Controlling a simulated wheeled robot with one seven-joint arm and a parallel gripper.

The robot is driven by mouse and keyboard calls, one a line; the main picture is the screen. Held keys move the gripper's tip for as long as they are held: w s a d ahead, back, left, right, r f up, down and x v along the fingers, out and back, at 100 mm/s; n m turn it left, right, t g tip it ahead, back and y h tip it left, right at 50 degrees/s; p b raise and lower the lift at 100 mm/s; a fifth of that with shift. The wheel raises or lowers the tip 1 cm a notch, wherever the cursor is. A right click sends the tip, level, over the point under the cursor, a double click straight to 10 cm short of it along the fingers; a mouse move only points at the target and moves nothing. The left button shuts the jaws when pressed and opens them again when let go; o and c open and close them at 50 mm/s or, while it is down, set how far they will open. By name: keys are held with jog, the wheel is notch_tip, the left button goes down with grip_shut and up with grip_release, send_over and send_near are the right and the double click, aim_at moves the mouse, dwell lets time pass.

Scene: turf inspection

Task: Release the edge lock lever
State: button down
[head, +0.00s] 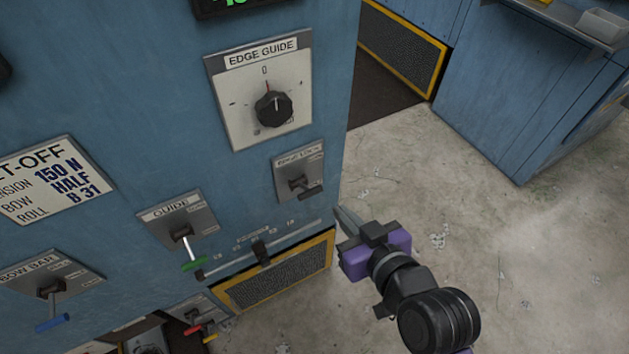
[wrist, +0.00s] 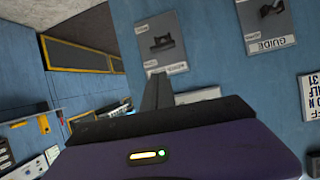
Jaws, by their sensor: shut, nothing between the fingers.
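The edge lock lever (head: 309,191) has a short black handle on a grey plate (head: 285,165) whose label is hard to read. It is on the blue cabinet face, below the edge guide dial (head: 272,108). In the wrist view the lever (wrist: 163,43) is upside down near the top middle. My gripper (head: 342,218) is below and right of the lever in the head view, apart from it. Its fingers are together with nothing between them. In the wrist view the fingertips (wrist: 158,82) show below the plate.
A guide lever with a green handle (head: 194,263) is to the left, and a bow bar lever with a blue handle (head: 52,322) further left. A slider (head: 260,252) and a yellow-framed grille (head: 275,283) are below. Open concrete floor (head: 420,190) is at right.

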jog(key=shift+n+g+y, duration=0.3)
jog(key=shift+n, duration=0.3)
jog(key=w+a+r, duration=0.2)
jog(key=r, duration=0.1)
jog(key=p, duration=0.2)
send_over(314, 192)
notch_tip(314, 192, down, 4)
jog(key=shift+s+f, duration=0.25)
jog(key=shift+f, duration=0.45)
jog(key=shift+s+f, duration=0.25)
jog(key=shift+f, duration=0.5)
jog(key=shift+s+f, duration=0.25)
jog(key=shift+f, duration=0.45)
jog(key=shift+f, duration=0.15)
